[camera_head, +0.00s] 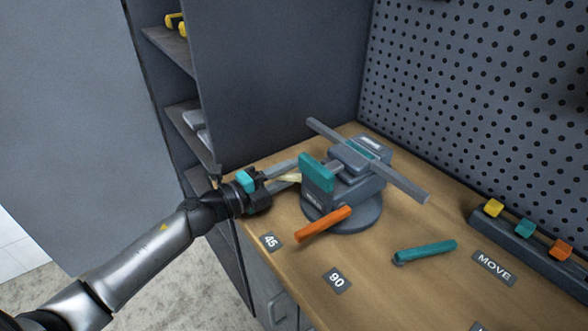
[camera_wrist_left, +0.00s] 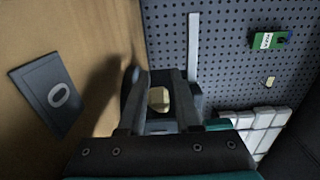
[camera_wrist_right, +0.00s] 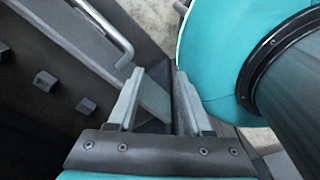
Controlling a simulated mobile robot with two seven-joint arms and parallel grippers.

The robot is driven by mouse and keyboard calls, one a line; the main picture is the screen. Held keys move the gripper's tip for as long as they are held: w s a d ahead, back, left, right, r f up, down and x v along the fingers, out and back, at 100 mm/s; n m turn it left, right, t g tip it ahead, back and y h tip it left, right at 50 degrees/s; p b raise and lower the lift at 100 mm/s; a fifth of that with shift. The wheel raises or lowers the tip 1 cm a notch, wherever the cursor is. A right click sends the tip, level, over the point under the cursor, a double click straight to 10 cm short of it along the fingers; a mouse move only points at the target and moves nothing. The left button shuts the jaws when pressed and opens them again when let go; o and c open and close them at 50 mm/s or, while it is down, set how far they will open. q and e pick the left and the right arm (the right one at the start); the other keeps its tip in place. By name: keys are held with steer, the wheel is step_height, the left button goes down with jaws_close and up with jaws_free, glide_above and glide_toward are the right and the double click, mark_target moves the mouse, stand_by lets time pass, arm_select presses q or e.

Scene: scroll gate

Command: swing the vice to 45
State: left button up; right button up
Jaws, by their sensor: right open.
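The grey vice (camera_head: 372,180) with teal jaw faces stands on a round base on the bench. An orange lever (camera_head: 325,224) sits at the base's front, its free end close to the "45" label (camera_head: 270,241). The "90" label (camera_head: 336,280) lies further forward. My left gripper (camera_head: 296,174) is at the vice's left side, with a cream-coloured piece (camera_wrist_left: 160,98) between its fingers. Whether they press on it is unclear. A "0" label (camera_wrist_left: 58,95) shows in the left wrist view. My right gripper (camera_wrist_right: 160,72) is open and empty, away from the vice.
A teal bar (camera_head: 425,251) lies on the wooden bench (camera_head: 390,290) beside a "MOVE" label (camera_head: 494,267). A dark block with yellow, teal and orange buttons (camera_head: 525,229) stands at the right. A pegboard (camera_head: 480,100) rises behind. A cabinet with shelves (camera_head: 180,60) is at the left.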

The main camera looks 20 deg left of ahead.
arm_select(q)
jaws_close()
stand_by(1.5)
